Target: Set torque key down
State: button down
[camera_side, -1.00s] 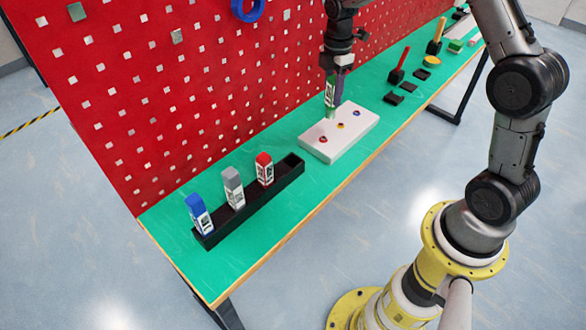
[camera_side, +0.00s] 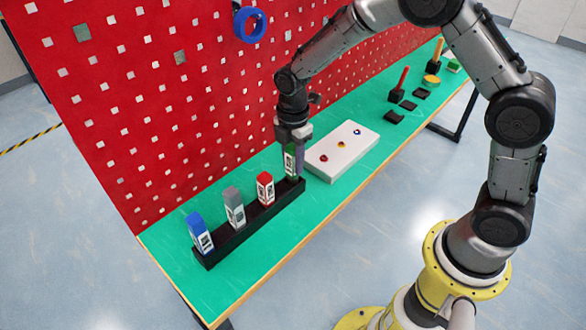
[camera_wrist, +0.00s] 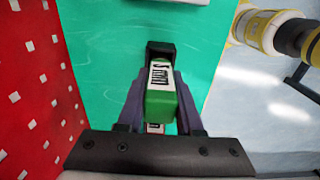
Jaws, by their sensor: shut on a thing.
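The green torque key (camera_side: 290,160) with a white label is held upright between the fingers of my gripper (camera_side: 294,150). Its lower end is at the right end slot of the black rack (camera_side: 231,243); I cannot tell how deep it sits. In the wrist view the key (camera_wrist: 162,104) is between the two fingers of my gripper (camera_wrist: 163,110), with the dark end of the rack (camera_wrist: 160,46) just beyond it.
The rack also holds a blue key (camera_side: 198,232), a grey key (camera_side: 234,207) and a red key (camera_side: 265,188). A white block (camera_side: 335,165) with coloured holes lies just right of the rack. The red pegboard (camera_side: 150,110) rises behind the green bench (camera_side: 180,260).

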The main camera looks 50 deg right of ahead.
jog(key=shift+f, duration=1.2)
jog(key=shift+f, duration=0.15)
jog(key=c, duration=0.6)
grip_release()
jog(key=shift+o, duration=0.2)
notch_tip(320, 180, up, 12)
jog(key=shift+r, duration=0.25)
